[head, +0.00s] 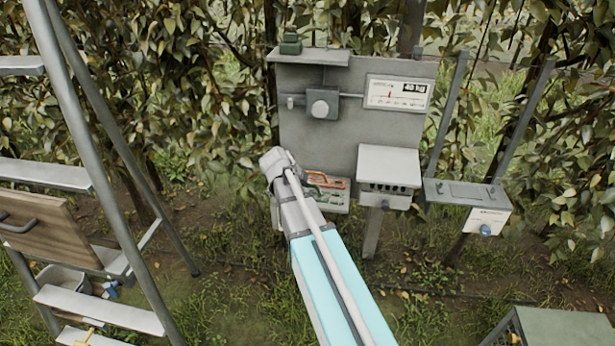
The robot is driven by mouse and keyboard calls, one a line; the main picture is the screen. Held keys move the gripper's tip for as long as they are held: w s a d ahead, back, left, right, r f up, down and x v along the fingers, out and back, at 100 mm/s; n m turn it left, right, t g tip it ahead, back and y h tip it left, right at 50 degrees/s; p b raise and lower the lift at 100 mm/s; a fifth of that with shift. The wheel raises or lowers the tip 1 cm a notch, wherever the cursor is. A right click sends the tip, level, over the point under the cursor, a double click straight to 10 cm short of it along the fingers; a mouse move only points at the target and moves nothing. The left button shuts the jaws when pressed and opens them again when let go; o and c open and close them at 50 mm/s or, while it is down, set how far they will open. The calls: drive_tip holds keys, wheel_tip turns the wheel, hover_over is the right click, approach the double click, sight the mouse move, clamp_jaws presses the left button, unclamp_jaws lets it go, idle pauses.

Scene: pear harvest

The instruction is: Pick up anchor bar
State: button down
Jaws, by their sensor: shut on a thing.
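My arm reaches up from the bottom, and my gripper (275,163) is at its end, in front of the lower left of the grey board. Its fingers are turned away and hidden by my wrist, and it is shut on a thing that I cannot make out. I cannot pick out an anchor bar anywhere in this view. Just right of my wrist is a small panel or tray (336,207) with an orange-red item (327,181) and green shapes, partly covered by my arm.
A grey box (468,205) with a blue knob stands right. A ladder (80,180) stands left. A green-topped box (560,328) is at bottom right. Leafy trees stand behind.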

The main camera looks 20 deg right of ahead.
drive_tip(key=shift+s+a+r+p, duration=0.2)
drive_tip(key=shift+s+a+r, duration=0.15)
drive_tip(key=shift+s, duration=0.2)
drive_tip(key=shift+s+a+r+p, duration=0.2)
drive_tip(key=shift+s+a, duration=0.2)
drive_tip(key=shift+s, duration=0.1)
drive_tip(key=shift+s+a+r+p, duration=0.2)
drive_tip(key=shift+s+a+r, duration=0.15)
drive_tip(key=shift+s, duration=0.2)
drive_tip(key=shift+s+f, duration=0.1)
